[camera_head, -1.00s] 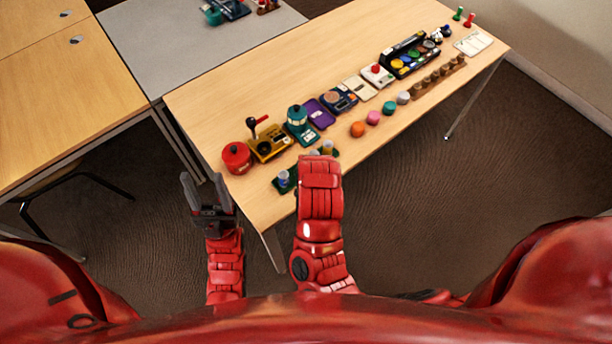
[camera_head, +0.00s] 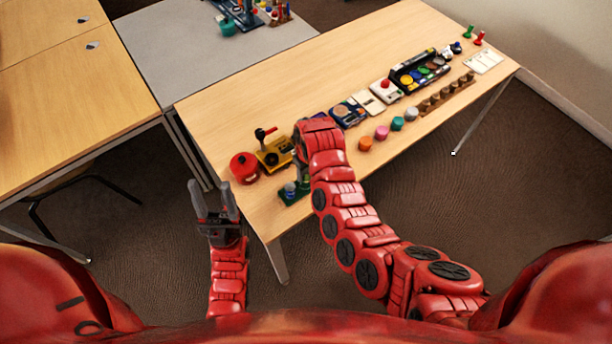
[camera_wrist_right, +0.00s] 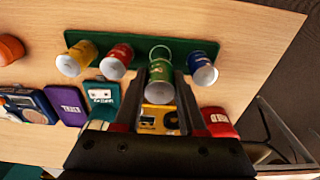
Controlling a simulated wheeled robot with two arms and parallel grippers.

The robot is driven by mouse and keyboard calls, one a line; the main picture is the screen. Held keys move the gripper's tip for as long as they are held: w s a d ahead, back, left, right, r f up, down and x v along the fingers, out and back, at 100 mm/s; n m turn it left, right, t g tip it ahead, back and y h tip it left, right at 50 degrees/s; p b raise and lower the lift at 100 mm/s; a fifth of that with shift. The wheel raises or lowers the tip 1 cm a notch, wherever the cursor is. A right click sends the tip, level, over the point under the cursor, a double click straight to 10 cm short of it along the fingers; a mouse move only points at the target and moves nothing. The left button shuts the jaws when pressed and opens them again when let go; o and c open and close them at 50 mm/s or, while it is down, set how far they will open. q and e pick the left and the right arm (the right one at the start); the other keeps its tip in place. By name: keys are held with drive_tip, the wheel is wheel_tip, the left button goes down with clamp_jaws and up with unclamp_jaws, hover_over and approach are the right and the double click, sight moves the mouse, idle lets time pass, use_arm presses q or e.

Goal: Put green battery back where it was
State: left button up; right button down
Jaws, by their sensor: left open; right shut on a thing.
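The green battery (camera_wrist_right: 159,88) is between the fingers of my right gripper (camera_wrist_right: 161,78), which is shut on it. In the right wrist view it lines up with the gap between the red battery (camera_wrist_right: 116,60) and the blue battery (camera_wrist_right: 202,68) on the green holder (camera_wrist_right: 84,42). A round ring shows just behind its far end; I cannot tell whether the battery touches the holder. A yellow battery (camera_wrist_right: 76,58) stands at the holder's left end. In the head view my arm hides the right gripper and part of the holder (camera_head: 287,199). My left gripper (camera_head: 213,190) is open and empty, off the table's near-left edge.
A round red object (camera_head: 243,167) and a yellow device with a lever (camera_head: 274,154) stand beside the holder. A row of devices and several coloured pieces (camera_head: 365,144) run rightward along the table (camera_head: 240,105). The table's far-left part is clear.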

sight(306, 178)
drive_tip(key=shift+w+f, duration=0.1)
drive_tip(key=shift+f, duration=0.05)
wheel_tip(306, 178, down, 2)
drive_tip(key=shift+d+f+p, duration=0.1)
drive_tip(key=shift+f+p, duration=0.15)
drive_tip(key=shift+p, duration=0.5)
drive_tip(key=shift+f, duration=0.4)
drive_tip(key=shift+f, duration=0.1)
drive_tip(key=shift+f, duration=0.15)
drive_tip(key=c, duration=0.8)
unclamp_jaws()
drive_tip(key=shift+o, duration=0.2)
